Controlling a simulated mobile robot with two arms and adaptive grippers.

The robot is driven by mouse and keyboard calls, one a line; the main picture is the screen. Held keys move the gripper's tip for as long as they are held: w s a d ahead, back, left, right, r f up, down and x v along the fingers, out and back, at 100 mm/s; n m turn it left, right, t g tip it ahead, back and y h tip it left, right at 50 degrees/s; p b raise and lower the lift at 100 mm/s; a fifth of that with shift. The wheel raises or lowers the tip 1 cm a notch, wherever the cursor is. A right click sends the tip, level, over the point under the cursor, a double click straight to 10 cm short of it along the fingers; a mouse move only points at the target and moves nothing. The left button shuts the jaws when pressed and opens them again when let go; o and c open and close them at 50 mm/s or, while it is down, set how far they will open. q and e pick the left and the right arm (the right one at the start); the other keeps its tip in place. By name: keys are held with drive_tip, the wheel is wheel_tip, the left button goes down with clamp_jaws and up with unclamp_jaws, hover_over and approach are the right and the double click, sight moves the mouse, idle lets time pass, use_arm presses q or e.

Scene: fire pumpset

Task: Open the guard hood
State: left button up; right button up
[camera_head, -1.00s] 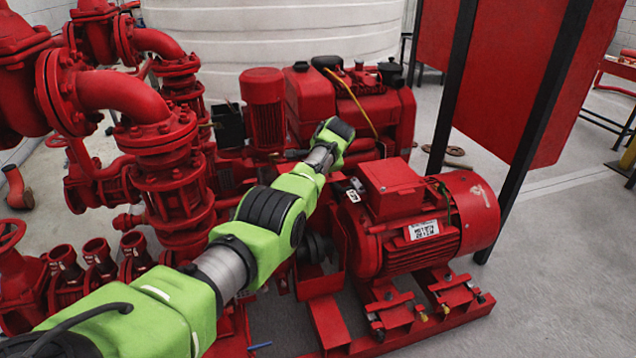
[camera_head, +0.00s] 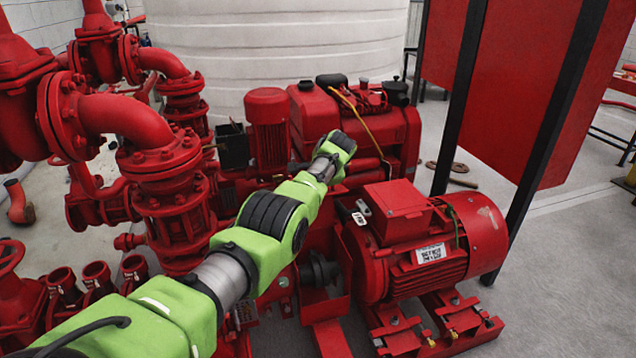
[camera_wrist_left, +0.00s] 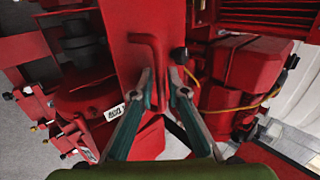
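The guard hood (camera_wrist_left: 132,22) is the flat red cover in the middle of the left wrist view. A bent red bar handle (camera_wrist_left: 158,55) stands on it. My left gripper (camera_wrist_left: 162,74) is open, its two fingers apart on either side of the handle's straight part. I cannot tell whether either finger touches the handle. In the head view my left arm reaches in from the lower left over the pumpset. The arm hides the fingers and most of the hood there. My right gripper is not in view.
The red motor (camera_head: 410,240) stands right of my arm, and the engine (camera_head: 360,120) is behind it. Flanged red pipes (camera_head: 165,180) crowd the left side. A red panel on black posts (camera_head: 545,90) stands at the right. Open grey floor (camera_head: 560,270) lies right of the motor.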

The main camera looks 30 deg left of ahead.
use_arm(q)
drive_tip(key=shift+d+r, duration=0.1)
drive_tip(key=shift+r, duration=0.05)
drive_tip(key=shift+s+d+r, duration=0.15)
drive_tip(key=shift+d+r, duration=0.05)
drive_tip(key=shift+r, duration=0.15)
drive_tip(key=shift+v, duration=0.95)
drive_tip(key=v, duration=0.9)
drive_tip(key=shift+f, duration=0.15)
